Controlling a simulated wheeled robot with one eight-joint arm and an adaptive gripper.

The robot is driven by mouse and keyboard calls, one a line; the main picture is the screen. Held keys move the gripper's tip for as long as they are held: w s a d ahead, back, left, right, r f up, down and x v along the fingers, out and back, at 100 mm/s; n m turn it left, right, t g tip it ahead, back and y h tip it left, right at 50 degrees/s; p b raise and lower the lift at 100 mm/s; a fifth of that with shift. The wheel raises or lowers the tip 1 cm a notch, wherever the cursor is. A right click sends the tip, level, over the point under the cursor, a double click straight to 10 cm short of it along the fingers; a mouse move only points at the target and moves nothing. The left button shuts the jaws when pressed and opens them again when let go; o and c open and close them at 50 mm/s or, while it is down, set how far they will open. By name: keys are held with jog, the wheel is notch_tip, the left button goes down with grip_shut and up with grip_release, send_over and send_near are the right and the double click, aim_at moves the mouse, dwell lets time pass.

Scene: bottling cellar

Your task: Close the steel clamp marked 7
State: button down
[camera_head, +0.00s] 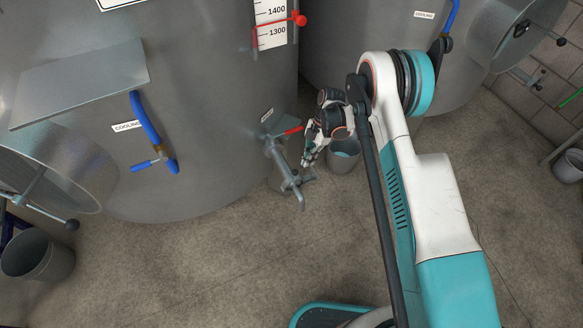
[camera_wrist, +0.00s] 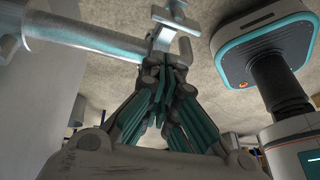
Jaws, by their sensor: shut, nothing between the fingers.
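In the wrist view the pipe (camera_wrist: 85,36) runs in from the left to steel end pieces (camera_wrist: 176,20) just beyond my fingers. My gripper (camera_head: 308,163) is beside the pipe, on its right. Its fingers (camera_wrist: 168,66) are shut and empty, close to the pipe's end; I cannot tell whether they touch it.
A grey bucket (camera_head: 343,157) stands on the floor behind my gripper. Another bucket (camera_head: 38,256) is at the lower left. The floor in front (camera_head: 200,265) is clear.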

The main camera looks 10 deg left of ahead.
jog(key=s+a+r+m+t+h+p, duration=0.1)
jog(key=s+a+r+m+t+h, duration=0.1)
jog(key=s+a+r, duration=0.4)
jog(key=s+a+r+m+t+h+p, duration=0.1)
jog(key=s+a+r+t+h, duration=0.2)
jog(key=a, duration=0.4)
jog(key=y+b, duration=0.1)
jog(key=b, duration=0.5)
send_near(296, 177)
jog(key=shift+m, duration=0.3)
jog(key=a+f, duration=0.2)
jog(key=f, duration=0.1)
jog(key=a+f, duration=0.1)
jog(key=shift+s+a+f, duration=0.1)
jog(key=shift+s+f, duration=0.15)
jog(key=shift+s, duration=0.15)
jog(key=shift+w+d+f, duration=0.1)
jog(key=shift+w+d, duration=0.15)
jog(key=shift+d, duration=0.25)
jog(key=shift+w+d+f, duration=0.1)
jog(key=shift+w+d, duration=0.2)
jog(key=shift+d, duration=0.2)
